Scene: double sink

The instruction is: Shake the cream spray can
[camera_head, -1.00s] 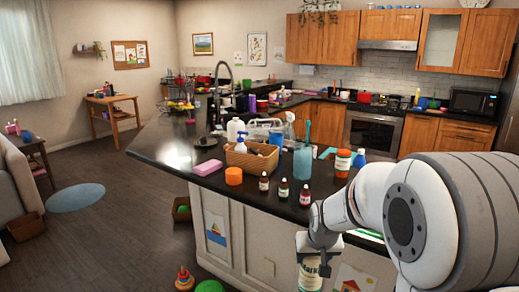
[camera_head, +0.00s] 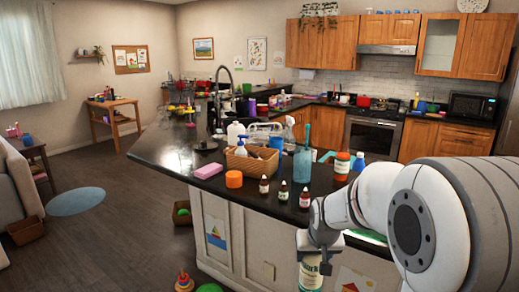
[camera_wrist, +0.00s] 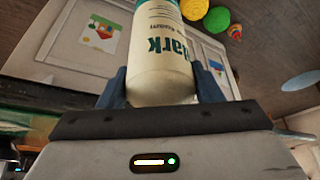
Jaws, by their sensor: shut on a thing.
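The cream-coloured can (camera_head: 311,277) with dark green lettering is held in front of the counter's near side, below the countertop, at the lower right of the head view. It looks roughly upright there. In the wrist view the can (camera_wrist: 163,55) fills the middle, its lettering upside down. My gripper (camera_wrist: 163,88) is shut on it, with one dark finger on each side of its body. In the head view my gripper (camera_head: 312,262) partly covers the can. The can's lower end runs close to the bottom edge of that view.
The dark countertop (camera_head: 225,187) carries several small bottles, an orange jar (camera_head: 234,179), a wicker basket (camera_head: 250,163) and a teal-tinted cup (camera_head: 302,164). The white cabinet front with drawings (camera_head: 216,232) is close behind the can. Toys lie on the floor to the left.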

